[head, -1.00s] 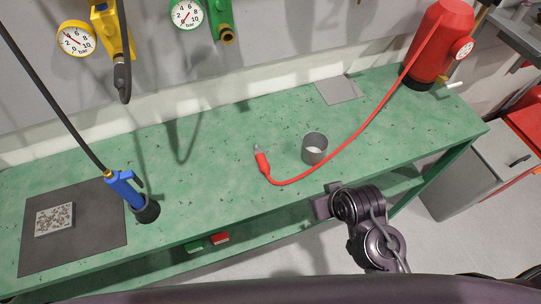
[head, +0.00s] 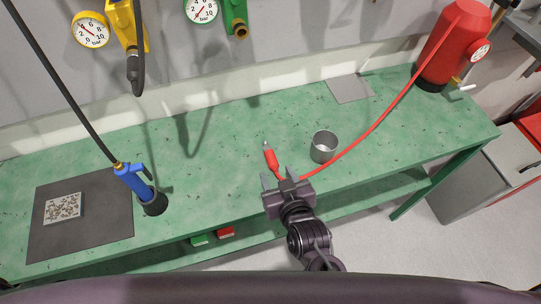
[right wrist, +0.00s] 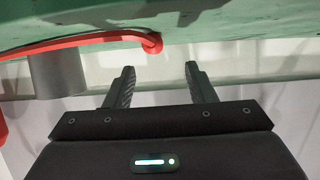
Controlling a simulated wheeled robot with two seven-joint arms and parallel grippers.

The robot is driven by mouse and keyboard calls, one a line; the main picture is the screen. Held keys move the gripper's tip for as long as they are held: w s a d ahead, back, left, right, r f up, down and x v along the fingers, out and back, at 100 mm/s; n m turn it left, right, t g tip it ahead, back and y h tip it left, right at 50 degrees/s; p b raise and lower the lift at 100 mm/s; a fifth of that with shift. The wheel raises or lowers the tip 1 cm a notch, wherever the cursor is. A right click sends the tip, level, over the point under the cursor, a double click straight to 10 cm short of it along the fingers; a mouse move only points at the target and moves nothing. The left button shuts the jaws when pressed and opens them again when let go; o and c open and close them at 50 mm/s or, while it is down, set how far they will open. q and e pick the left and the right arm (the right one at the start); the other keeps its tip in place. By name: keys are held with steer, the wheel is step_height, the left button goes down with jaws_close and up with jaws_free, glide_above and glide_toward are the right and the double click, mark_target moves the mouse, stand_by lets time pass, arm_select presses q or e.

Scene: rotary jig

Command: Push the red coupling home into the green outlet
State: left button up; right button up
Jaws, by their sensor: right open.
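The red coupling (head: 270,157) with a grey metal tip lies on the green bench, its tip toward the wall and its red hose (head: 350,147) trailing to the right. The green outlet (head: 237,16) is on the wall above, with a brass-coloured mouth pointing down; nothing is in it. My right gripper (head: 278,177) is open and empty at the bench's front edge, just short of the coupling. In the right wrist view, red hose (right wrist: 90,42) with a rounded red end shows beyond the open fingers (right wrist: 159,71). My left gripper is not in view.
A grey metal cup (head: 323,147) stands right of the coupling. A blue tool (head: 134,183) on a black hose stands at the left by a dark mat (head: 100,235). A red tank (head: 450,48) stands at the bench's far right. The bench between blue tool and coupling is clear.

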mark_target(273, 161)
steer(key=x, duration=0.2)
steer(key=p+x, duration=0.1)
steer(key=x, duration=0.1)
steer(key=d+p+x, duration=0.1)
steer(key=x, duration=0.2)
steer(key=shift+w+f, duration=0.1)
steer(key=shift+w+a+f, duration=0.2)
steer(key=shift+w+f, duration=0.05)
steer(key=shift+w, duration=0.05)
jaws_close()
steer(key=shift+r, duration=0.15)
